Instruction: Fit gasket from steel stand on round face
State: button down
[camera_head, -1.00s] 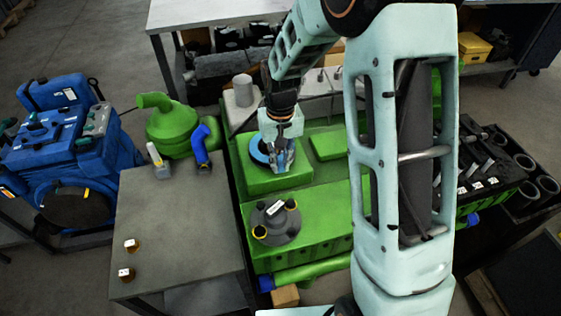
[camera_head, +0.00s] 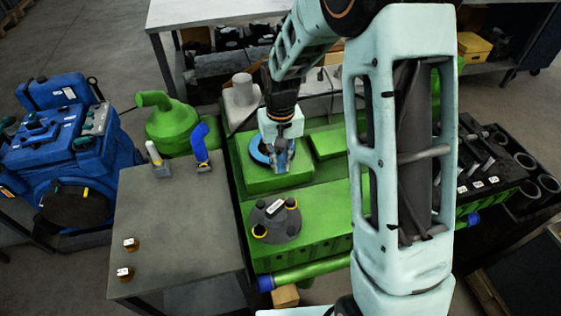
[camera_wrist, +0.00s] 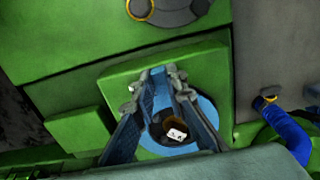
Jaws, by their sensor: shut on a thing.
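The gasket is a flat blue ring (camera_head: 259,153). It lies at or just above the round face on the raised green block (camera_head: 262,181); I cannot tell whether it touches. In the wrist view the blue ring (camera_wrist: 207,112) surrounds a dark round centre. My gripper (camera_head: 283,163) points down over the ring's right part. In the wrist view its fingers (camera_wrist: 170,90) reach across the ring, with a brown piece with a white label (camera_wrist: 176,133) between them. The gripper is shut on the gasket, but the contact is partly hidden.
A grey flanged part with yellow-ringed posts (camera_head: 275,222) sits on the green engine in front. A grey cylinder on a base (camera_head: 242,92) stands behind. The grey table (camera_head: 180,225) at left carries two brown labelled pieces (camera_head: 131,243) and a blue bent pipe (camera_head: 199,140).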

jog(key=shift+f+b, duration=0.35)
jog(key=shift+f, duration=0.2)
dwell(0.4)
jog(key=c, duration=1.8)
grip_release()
jog(key=shift+c, duration=0.2)
notch_tip(320, 180, up, 12)
